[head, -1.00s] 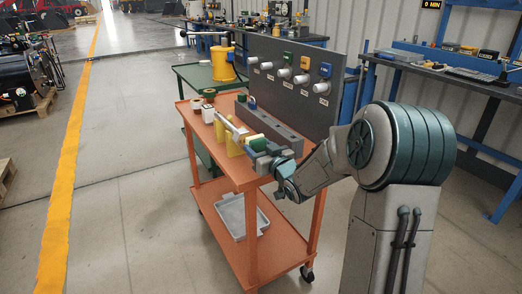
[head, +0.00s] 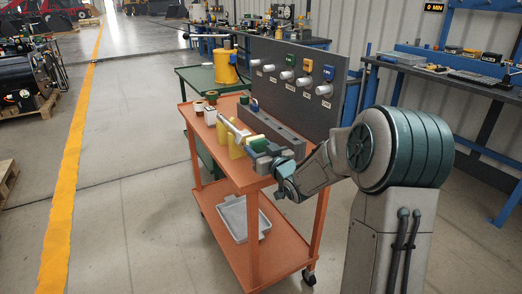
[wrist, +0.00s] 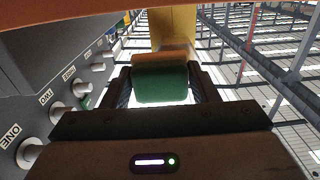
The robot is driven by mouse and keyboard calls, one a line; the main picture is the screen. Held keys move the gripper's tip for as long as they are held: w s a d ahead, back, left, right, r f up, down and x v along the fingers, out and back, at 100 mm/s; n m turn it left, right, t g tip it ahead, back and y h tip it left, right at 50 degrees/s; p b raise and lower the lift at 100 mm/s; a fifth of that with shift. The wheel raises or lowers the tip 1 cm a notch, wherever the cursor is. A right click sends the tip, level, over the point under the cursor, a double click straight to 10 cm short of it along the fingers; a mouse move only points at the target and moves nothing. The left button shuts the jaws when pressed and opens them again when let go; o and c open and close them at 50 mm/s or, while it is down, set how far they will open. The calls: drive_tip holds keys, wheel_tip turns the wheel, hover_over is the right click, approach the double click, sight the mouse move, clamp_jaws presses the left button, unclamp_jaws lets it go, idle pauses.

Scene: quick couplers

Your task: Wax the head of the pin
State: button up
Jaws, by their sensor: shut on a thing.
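My gripper (head: 264,151) is over the near part of the orange cart's top (head: 222,148). It is shut on a green block (wrist: 160,84) with a tan far edge, which sits between both fingers in the wrist view. A pale grey rod, seemingly the pin (head: 232,126), lies tilted along yellow supports (head: 235,147) just beyond the gripper. In the wrist view a yellow support (wrist: 173,28) stands beyond the block. I cannot tell whether the block touches the pin; its near end is hidden.
A long grey block with holes (head: 279,128) lies right of the gripper. A dark upright panel (head: 292,72) with several labelled couplers stands behind it. Small containers (head: 210,114) stand at the cart's far left. A grey tray (head: 240,222) is on the lower shelf.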

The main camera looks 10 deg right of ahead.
sight(242, 145)
drive_tip(key=shift+w+a, duration=0.1)
drive_tip(key=shift+w, duration=0.3)
drive_tip(key=shift+s+a+b, duration=0.25)
drive_tip(key=shift+a+b, duration=0.2)
drive_tip(key=shift+a, duration=0.2)
drive_tip(key=shift+s+a+b, duration=0.2)
drive_tip(key=shift+a+b, duration=0.25)
drive_tip(key=shift+a, duration=0.2)
drive_tip(key=shift+s+a+b, duration=0.25)
drive_tip(key=shift+a+b, duration=0.2)
drive_tip(key=shift+a, duration=0.2)
drive_tip(key=shift+w, duration=0.1)
drive_tip(key=shift+w+d+p, duration=0.15)
drive_tip(key=shift+w+d, duration=0.1)
drive_tip(key=shift+d, duration=0.4)
drive_tip(key=shift+w+d+p, duration=0.1)
drive_tip(key=shift+w+d, duration=0.1)
drive_tip(key=shift+d, duration=0.45)
drive_tip(key=shift+w+d+p, duration=0.15)
drive_tip(key=shift+w+d, duration=0.1)
drive_tip(key=shift+d, duration=0.4)
drive_tip(key=shift+s, duration=0.1)
drive_tip(key=shift+v, duration=2.95)
